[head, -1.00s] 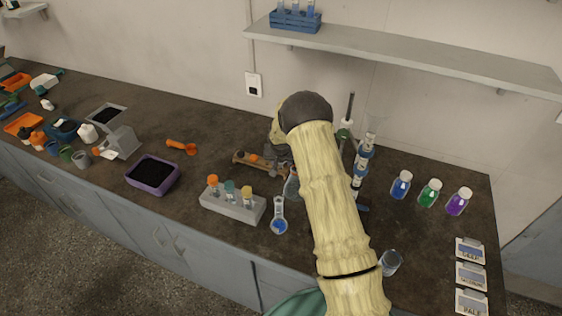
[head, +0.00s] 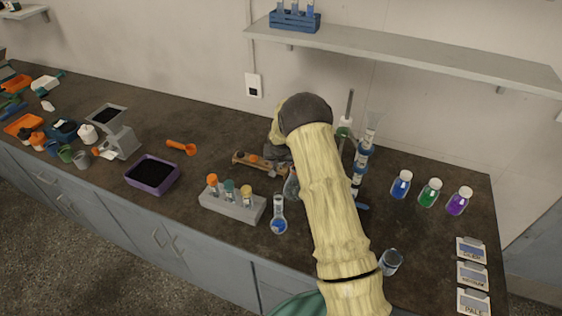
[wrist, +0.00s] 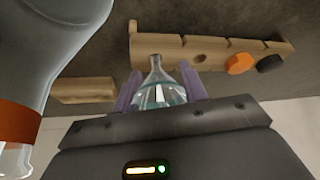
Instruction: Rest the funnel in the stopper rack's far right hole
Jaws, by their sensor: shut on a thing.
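The wooden stopper rack (head: 272,168) lies on the bench just left of my arm in the head view. In the wrist view the rack (wrist: 160,49) runs across the top, with an orange stopper (wrist: 239,63) and a dark stopper (wrist: 271,63) toward its right and an empty hole left of the orange one. My gripper (wrist: 160,88) is shut on the clear glass funnel (wrist: 157,75), whose narrow end points toward the rack. The funnel tip overlaps the rack's edge in the picture; I cannot tell whether they touch. My arm hides the gripper in the head view.
A grey rack (head: 232,206) of capped tubes and a blue-filled flask (head: 279,220) stand in front. Blue and white glassware stands close right of my arm, with colored bottles (head: 430,193) beyond. A large grey shape with an orange band (wrist: 18,118) fills the wrist view's left.

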